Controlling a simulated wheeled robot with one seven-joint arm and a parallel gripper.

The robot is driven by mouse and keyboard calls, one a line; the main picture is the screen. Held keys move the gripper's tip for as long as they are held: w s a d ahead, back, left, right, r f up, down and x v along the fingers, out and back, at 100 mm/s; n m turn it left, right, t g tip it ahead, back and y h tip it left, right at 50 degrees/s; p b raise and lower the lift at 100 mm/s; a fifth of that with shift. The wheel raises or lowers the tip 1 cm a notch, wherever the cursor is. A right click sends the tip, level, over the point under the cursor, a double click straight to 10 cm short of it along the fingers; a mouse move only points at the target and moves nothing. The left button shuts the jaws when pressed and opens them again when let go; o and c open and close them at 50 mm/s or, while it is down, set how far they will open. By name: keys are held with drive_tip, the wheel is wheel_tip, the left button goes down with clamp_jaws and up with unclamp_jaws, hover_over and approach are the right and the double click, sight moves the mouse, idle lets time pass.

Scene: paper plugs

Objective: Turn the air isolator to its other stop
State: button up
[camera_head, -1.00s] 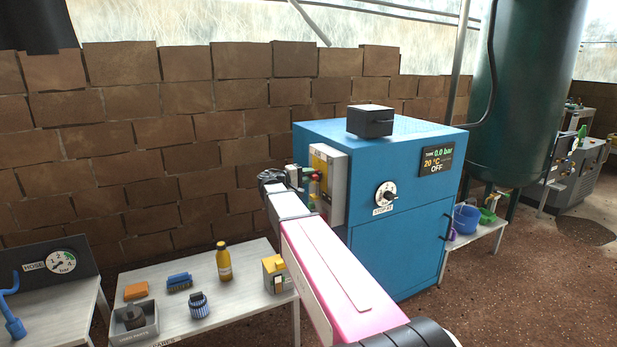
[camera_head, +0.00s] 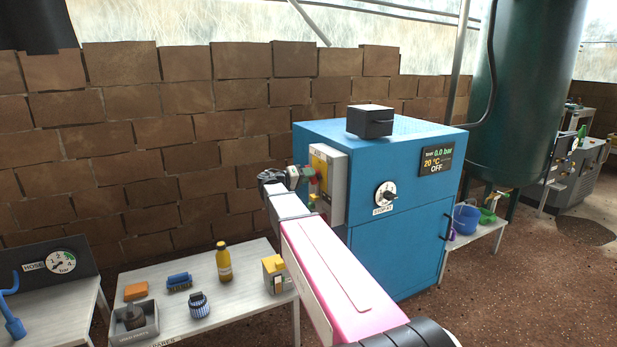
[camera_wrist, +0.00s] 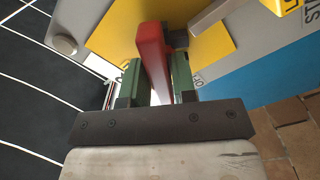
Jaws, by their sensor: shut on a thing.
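The air isolator is a red lever (camera_wrist: 152,55) on a yellow plate (camera_wrist: 112,38), seen close up in the wrist view. In the head view the panel (camera_head: 328,180) with its yellow plate is on the left side of the blue cabinet (camera_head: 405,215). My gripper (camera_wrist: 152,85) is at the lever, its two green-padded fingers on either side of it, shut on it. In the head view my gripper (camera_head: 306,172) is small beside the panel, and my wrist partly hides the panel's near side. Part of an "OFF" label shows beside the lever in the wrist view.
A black box (camera_head: 370,121) sits on the cabinet top. The cabinet front has a dial (camera_head: 385,194) and a display (camera_head: 436,160) reading 0.0 bar, 20 °C, OFF. A low table (camera_head: 240,262) with a yellow bottle (camera_head: 223,262) and small items stands below left. A brick wall is behind.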

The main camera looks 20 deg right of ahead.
drive_tip(key=m, duration=0.5)
drive_tip(key=shift+m, duration=0.3)
drive_tip(key=m, duration=0.5)
drive_tip(key=shift+m, duration=0.3)
drive_tip(key=o, duration=0.8)
drive_tip(key=shift+a, duration=0.2)
drive_tip(key=s+a, duration=0.2)
drive_tip(key=a, duration=0.8)
drive_tip(key=shift+a, duration=0.2)
